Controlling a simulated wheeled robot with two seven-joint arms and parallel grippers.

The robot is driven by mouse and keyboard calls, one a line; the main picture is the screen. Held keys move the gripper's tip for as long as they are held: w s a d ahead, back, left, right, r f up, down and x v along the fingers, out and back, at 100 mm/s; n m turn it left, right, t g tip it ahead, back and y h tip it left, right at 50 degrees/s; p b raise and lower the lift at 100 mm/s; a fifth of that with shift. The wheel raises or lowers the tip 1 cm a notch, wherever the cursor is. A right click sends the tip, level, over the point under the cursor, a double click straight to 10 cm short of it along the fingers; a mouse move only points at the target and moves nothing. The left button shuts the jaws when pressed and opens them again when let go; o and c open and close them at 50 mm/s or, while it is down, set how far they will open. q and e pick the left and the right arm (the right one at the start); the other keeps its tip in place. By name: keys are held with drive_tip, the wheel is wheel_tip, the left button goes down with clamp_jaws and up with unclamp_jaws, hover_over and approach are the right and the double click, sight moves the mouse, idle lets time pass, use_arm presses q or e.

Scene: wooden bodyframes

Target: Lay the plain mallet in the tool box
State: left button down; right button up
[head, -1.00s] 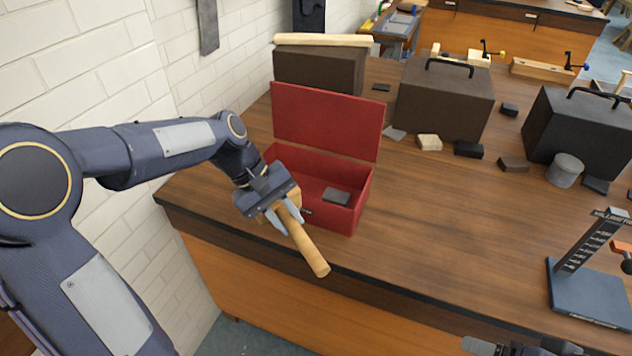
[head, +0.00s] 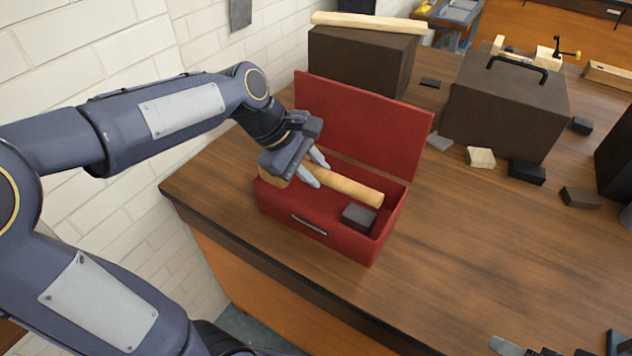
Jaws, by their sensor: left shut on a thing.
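The red tool box (head: 277,206) stands open on the bench, its lid raised at the back. A dark block (head: 358,217) lies inside at its right end. My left gripper (head: 317,171) is over the left part of the box, shut on the plain wooden mallet (head: 352,187). The mallet's handle points right across the box opening, close to the dark block. Its head is mostly hidden behind the gripper. I cannot tell whether the mallet touches the box floor. Part of my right gripper (head: 520,347) shows at the bottom edge; its jaw state is unclear.
A dark brown case with a pale wood strip (head: 368,22) on top stands behind the lid. Another brown case (head: 508,108) with a black handle stands to the right, with several small blocks (head: 481,157) before it.

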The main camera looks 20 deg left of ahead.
sight(314, 173)
use_arm(q)
drive_tip(key=w+a+f, duration=0.1)
drive_tip(key=w+f, duration=0.2)
drive_tip(key=f, duration=0.5)
drive_tip(key=shift+w+a+f, duration=0.2)
drive_tip(key=shift+w+a, duration=0.15)
drive_tip(key=shift+w, duration=0.05)
drive_tip(key=shift+f, duration=0.1)
drive_tip(key=shift+f+b, duration=0.35)
drive_tip(key=shift+f, duration=0.2)
drive_tip(key=c, duration=1.2)
unclamp_jaws()
